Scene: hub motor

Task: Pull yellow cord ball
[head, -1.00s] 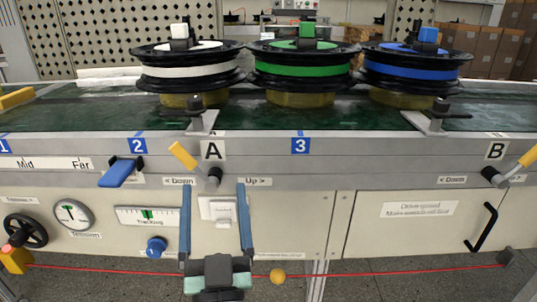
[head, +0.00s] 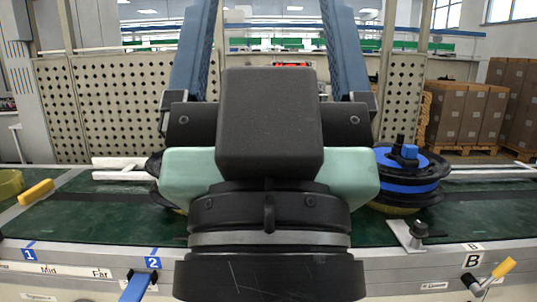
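The yellow ball and its red cord are not in view now; the camera looks higher, and the lower front of the machine is below the picture. My gripper (head: 268,20) fills the middle of the head view, very close to the camera. Its two blue fingers point up and stand wide apart with nothing seen between them. Their tips are cut off by the top edge.
The green conveyor (head: 88,215) crosses the view. A blue reel (head: 408,187) stands on it at right; my gripper hides most of what stands to its left. Cardboard boxes (head: 462,112) stand behind at right.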

